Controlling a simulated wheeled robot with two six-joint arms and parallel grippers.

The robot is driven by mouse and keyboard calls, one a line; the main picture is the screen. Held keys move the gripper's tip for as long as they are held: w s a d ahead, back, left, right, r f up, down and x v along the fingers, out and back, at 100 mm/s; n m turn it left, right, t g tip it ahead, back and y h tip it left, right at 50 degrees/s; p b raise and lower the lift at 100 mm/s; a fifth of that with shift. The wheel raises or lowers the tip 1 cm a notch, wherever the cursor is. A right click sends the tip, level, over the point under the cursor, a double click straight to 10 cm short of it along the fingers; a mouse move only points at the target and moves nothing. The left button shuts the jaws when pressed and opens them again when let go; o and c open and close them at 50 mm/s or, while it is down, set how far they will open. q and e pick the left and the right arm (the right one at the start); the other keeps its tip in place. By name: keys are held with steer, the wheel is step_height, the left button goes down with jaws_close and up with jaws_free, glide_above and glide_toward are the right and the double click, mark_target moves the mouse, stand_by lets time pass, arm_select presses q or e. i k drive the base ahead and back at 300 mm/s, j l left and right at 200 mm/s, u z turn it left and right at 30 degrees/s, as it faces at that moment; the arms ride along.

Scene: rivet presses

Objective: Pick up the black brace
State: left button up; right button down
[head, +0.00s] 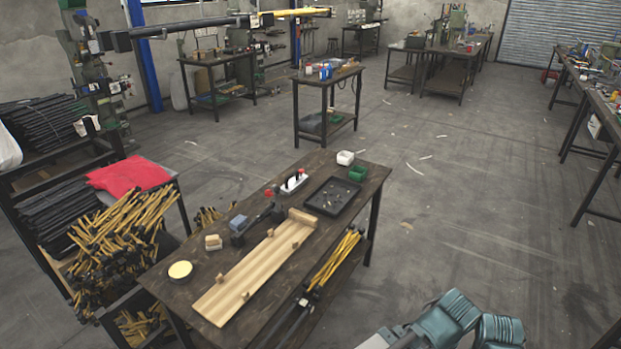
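Several long black bars that look like black braces lie in a stack on the upper shelf of the rack at the far left (45,125). A second stack of black bars (60,212) lies on a lower shelf. No single brace stands out from the others. Neither of my grippers is in view. Part of my teal arm (450,318) shows at the bottom right edge, well apart from the black bars, and its hand end is cut off by the frame.
A dark wooden table (160,272) holds a wooden jig board (235,290), a black tray (332,196) and small items. Yellow-handled bars (125,235) bristle beside the rack near a red cloth (130,174). The floor (470,230) to the right is mostly clear.

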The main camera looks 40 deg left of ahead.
mark_target(238, 239)
steer(key=i+j+u, duration=0.15)
steer(key=i+u, duration=0.5)
steer(key=i+j, duration=0.2)
steer(key=i, duration=0.2)
steer(key=u, duration=0.05)
